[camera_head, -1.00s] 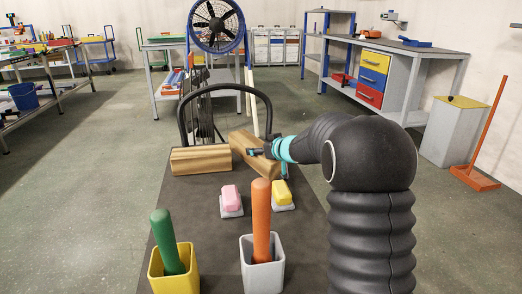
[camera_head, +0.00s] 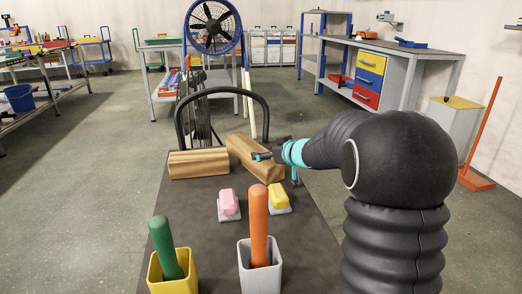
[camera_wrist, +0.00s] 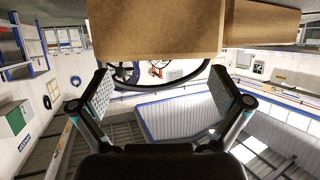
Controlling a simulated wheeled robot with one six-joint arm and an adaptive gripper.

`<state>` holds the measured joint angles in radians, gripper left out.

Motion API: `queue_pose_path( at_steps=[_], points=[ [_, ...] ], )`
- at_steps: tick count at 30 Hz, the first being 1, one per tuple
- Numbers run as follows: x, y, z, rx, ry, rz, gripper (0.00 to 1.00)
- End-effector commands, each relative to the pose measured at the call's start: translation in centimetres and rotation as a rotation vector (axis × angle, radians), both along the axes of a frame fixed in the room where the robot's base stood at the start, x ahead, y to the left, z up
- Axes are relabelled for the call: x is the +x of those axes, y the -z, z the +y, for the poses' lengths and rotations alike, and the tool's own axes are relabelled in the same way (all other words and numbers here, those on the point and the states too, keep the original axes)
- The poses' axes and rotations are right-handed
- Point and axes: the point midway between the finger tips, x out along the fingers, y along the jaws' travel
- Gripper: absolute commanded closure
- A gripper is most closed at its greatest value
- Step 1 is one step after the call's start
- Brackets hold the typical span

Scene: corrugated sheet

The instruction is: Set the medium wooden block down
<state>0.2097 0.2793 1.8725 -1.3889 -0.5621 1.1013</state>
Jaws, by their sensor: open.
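Two wooden blocks rest on the dark mat at its far end. I cannot tell which is the medium one. My gripper (camera_head: 268,156) is at the right block's right side, with part of the block hidden behind the fingers. In the wrist view my gripper (camera_wrist: 165,95) is open and empty, its fingers spread. The nearer block (camera_wrist: 155,30) is beyond the fingertips, not between them; the other block (camera_wrist: 262,22) shows to its right.
Pink (camera_head: 229,202) and yellow (camera_head: 278,196) pieces lie nearer on the mat (camera_head: 205,225). In front stand a yellow cup (camera_head: 173,284) with a green rod and a grey cup (camera_head: 259,279) with an orange rod. A black hoop (camera_head: 222,90) rises behind the blocks.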

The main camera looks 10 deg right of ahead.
Motion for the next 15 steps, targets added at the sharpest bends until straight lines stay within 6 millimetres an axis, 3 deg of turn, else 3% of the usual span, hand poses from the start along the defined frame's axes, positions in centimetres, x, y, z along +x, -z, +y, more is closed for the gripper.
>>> queue_pose_path(
  at_steps=[6, 15],
  points=[
    [-3.2, -1.6, -1.4, 0.0, 0.001, 0.0, 0.0],
    [-4.6, -2.1, -1.9, 0.0, -0.001, 0.0, 0.0]
  ],
)
